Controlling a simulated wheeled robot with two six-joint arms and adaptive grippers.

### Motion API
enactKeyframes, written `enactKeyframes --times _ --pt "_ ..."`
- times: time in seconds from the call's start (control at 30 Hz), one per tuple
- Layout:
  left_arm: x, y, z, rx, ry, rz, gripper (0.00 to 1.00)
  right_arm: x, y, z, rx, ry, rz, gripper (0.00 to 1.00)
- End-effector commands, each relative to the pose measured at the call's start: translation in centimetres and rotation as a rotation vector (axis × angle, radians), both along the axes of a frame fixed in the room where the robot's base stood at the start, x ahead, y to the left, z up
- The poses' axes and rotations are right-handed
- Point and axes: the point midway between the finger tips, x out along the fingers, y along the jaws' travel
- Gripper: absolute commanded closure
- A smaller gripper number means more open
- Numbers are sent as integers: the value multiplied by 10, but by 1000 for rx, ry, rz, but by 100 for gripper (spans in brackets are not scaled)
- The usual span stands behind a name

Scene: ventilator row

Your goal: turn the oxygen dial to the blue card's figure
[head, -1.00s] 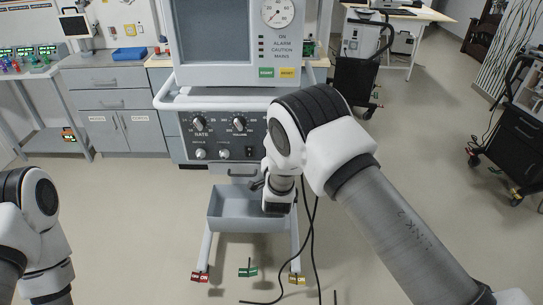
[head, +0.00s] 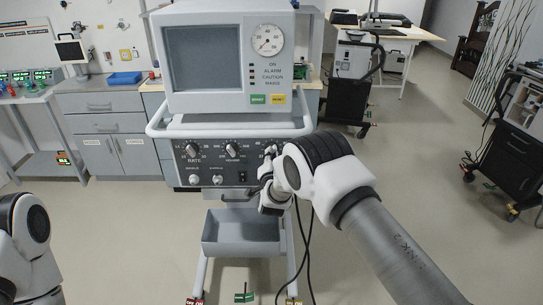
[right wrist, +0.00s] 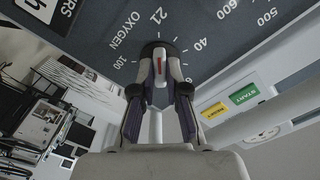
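The oxygen dial (right wrist: 160,65) shows in the right wrist view, a dark knob with a grey bar and a red mark. Its scale reads 21 above, 40 to the right and 100 to the left. The red mark points up toward 21. My right gripper (right wrist: 160,76) has one finger on each side of the bar. Whether the fingers press on it is not clear. In the head view my right gripper (head: 270,168) is at the right end of the ventilator's dial panel (head: 210,178), and my arm hides the oxygen dial. I see no blue card. My left gripper is out of view.
The ventilator (head: 204,104) has a front rail (head: 190,132) above the panel and a grey tray (head: 240,248) below. Black cables (head: 303,250) hang near my right arm.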

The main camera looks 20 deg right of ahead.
Motion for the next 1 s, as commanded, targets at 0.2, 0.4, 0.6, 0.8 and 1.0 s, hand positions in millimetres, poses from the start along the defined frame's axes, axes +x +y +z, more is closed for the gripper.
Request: enactKeyframes --times 0.2,0.4,0.6,0.8,1.0 --pt "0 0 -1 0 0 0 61 0 0 1 3 -2 1 100" --pt "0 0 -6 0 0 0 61 1 0 0 40 -14 1 100" --pt "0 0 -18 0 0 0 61 0 0 -2 135 -42 1 100" --pt "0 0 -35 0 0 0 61 1 0 -3 288 -87 1 100" --pt "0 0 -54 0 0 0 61 1 1 -2 469 -142 1 100"
